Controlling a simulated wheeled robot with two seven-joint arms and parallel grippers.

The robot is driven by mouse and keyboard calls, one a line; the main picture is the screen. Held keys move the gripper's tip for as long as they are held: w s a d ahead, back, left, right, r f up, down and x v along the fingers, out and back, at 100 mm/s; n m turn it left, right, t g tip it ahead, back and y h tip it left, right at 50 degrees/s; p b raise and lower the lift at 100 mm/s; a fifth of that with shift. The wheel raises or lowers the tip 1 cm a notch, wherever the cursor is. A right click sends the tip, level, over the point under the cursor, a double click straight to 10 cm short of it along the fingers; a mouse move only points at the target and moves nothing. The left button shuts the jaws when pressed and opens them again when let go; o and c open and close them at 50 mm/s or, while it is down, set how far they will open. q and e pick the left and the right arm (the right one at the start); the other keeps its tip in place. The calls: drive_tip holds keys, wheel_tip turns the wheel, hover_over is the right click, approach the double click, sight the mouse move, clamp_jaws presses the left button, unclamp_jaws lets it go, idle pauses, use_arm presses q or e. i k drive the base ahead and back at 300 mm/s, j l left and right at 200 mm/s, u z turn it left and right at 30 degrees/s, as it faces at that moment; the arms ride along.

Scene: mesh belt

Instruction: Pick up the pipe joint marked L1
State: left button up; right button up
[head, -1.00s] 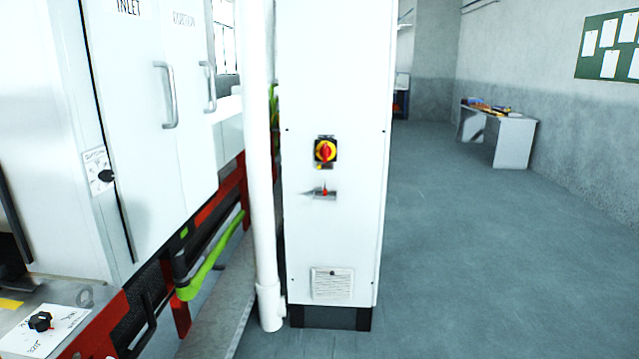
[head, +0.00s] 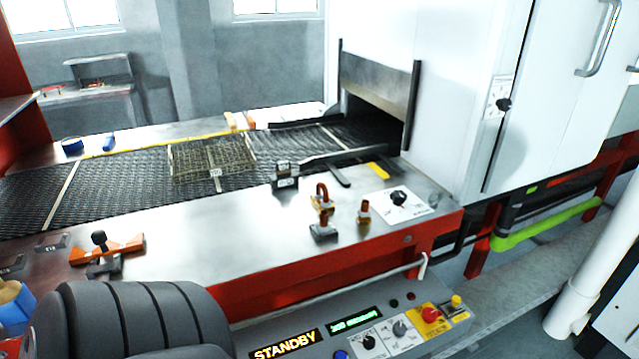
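A copper-coloured bent pipe piece (head: 322,193) stands on a small grey block on the steel ledge in front of the mesh belt. A shorter copper and brass fitting (head: 364,212) stands upright on the ledge to its right. I cannot read an L1 mark on either piece. Neither gripper is in view. A dark ribbed rounded shape at the lower left seems to be part of my own arm and hides some of the ledge there.
A wire basket (head: 212,158) sits on the dark mesh belt (head: 115,185), left of the oven opening (head: 374,112). A clamp fixture with orange arms (head: 105,250) and a dark block (head: 286,178) are on the ledge. The control panel (head: 360,332) juts out below, showing STANDBY.

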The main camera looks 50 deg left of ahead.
sight(363, 218)
drive_tip(key=u, duration=1.3)
drive_tip(key=k+j+z, duration=0.15)
drive_tip(key=z, duration=0.15)
